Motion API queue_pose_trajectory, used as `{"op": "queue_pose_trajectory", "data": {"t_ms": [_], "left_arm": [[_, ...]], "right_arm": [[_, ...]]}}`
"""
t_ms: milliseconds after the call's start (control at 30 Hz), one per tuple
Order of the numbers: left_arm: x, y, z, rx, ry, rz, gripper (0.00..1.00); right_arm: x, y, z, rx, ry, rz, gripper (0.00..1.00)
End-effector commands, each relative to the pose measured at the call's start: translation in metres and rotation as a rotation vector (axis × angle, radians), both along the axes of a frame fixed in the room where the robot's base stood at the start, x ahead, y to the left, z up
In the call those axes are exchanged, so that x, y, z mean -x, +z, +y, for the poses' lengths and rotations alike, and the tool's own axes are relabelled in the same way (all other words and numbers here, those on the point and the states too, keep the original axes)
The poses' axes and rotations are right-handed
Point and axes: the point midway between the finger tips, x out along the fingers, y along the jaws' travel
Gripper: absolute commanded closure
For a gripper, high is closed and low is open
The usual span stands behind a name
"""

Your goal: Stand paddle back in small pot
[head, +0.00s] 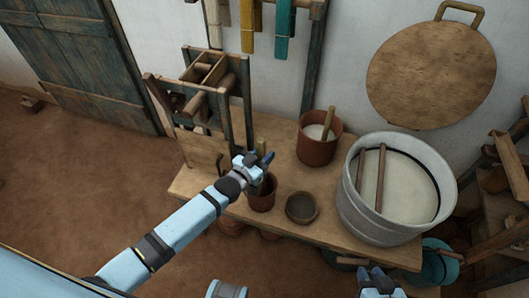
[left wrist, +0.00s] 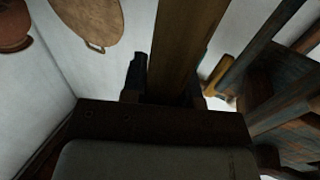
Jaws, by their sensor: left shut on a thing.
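My left gripper (head: 259,163) is shut on the wooden paddle (left wrist: 185,45). In the head view only a short piece of the paddle (head: 261,148) shows above the fingers. The gripper is above the small brown pot (head: 263,204), which stands on the wooden bench. The gripper covers part of the pot's mouth, and I cannot tell whether the paddle's lower end is inside. My right gripper (head: 378,278) is low at the bottom edge of the head view, apart from the pot and paddle, and looks open and empty.
On the bench (head: 345,240) stand a shallow dark bowl (head: 301,208), a larger pot with a stick (head: 314,151) and a big metal tub (head: 362,212) with sticks across it. A wooden frame (head: 240,105) rises behind my left gripper. A round board (head: 430,75) hangs on the wall.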

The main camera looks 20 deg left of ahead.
Motion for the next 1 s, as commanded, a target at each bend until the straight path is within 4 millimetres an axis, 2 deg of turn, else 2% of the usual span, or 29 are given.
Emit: {"op": "queue_pose_trajectory", "data": {"t_ms": [433,467,567,600,867,1000], "left_arm": [[0.000,-0.004,0.000,0.000,0.000,-0.001,0.96],[0.000,-0.004,0.000,0.000,0.000,-0.001,0.70],[0.000,-0.004,0.000,0.000,0.000,-0.001,0.47],[0.000,-0.004,0.000,0.000,0.000,-0.001,0.42],[0.001,-0.005,0.000,0.001,0.000,0.001,0.42],[0.011,-0.005,0.004,0.001,0.000,0.001,0.42]], "right_arm": [[-0.001,-0.003,0.001,-0.005,-0.004,0.005,0.70],[0.000,-0.004,0.001,-0.005,-0.004,0.005,0.70],[0.000,-0.004,0.001,-0.004,-0.003,0.004,0.70],[0.000,-0.004,0.001,-0.004,-0.003,0.005,0.70],[0.000,-0.004,0.001,-0.004,-0.002,0.005,0.70],[0.001,-0.004,0.001,-0.004,-0.002,0.006,0.70]]}}
